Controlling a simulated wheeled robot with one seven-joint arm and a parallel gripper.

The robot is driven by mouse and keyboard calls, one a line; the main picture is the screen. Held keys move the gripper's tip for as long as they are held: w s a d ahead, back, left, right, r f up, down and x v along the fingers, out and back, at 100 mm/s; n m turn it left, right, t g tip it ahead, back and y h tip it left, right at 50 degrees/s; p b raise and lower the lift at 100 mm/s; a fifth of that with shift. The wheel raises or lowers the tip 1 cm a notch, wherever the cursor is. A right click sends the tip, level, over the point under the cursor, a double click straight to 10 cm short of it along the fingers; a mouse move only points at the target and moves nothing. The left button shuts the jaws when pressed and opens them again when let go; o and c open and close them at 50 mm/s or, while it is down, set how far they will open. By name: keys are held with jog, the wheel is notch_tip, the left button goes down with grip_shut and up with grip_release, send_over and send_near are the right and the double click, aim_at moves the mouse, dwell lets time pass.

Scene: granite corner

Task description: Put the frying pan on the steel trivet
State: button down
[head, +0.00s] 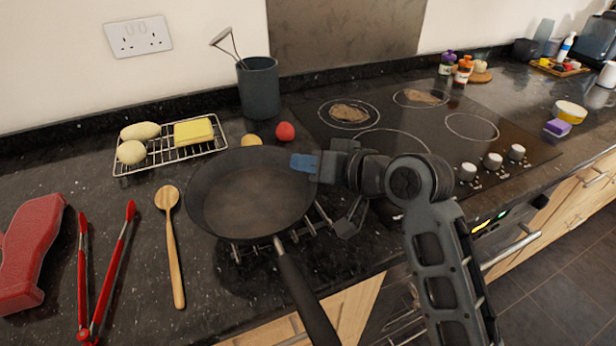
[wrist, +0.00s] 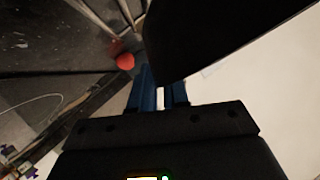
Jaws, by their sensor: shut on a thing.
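The dark frying pan (head: 250,200) is at the centre of the head view, its handle pointing toward the front edge. My gripper (head: 304,163) is shut on the pan's right rim with its blue fingertips. In the wrist view the pan (wrist: 215,35) is a dark shape beside the blue fingers (wrist: 160,96). The steel trivet (head: 316,222) shows as thin bars beneath the pan's right and front sides. The pan hides most of it. I cannot tell whether the pan touches the trivet or hangs just above it.
A wire rack (head: 124,168) with pale oval items and a yellow block lies behind left. A wooden spoon (head: 172,245), red tongs (head: 105,275) and a red object (head: 32,245) lie left. A utensil pot (head: 259,88) and red ball (head: 285,131) stand behind. The hob (head: 425,130) is right.

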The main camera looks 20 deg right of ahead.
jog(key=shift+f, duration=1.95)
jog(key=c, duration=1.1)
grip_release()
jog(key=shift+f, duration=0.1)
jog(key=v, duration=1.2)
jog(key=shift+b, duration=0.45)
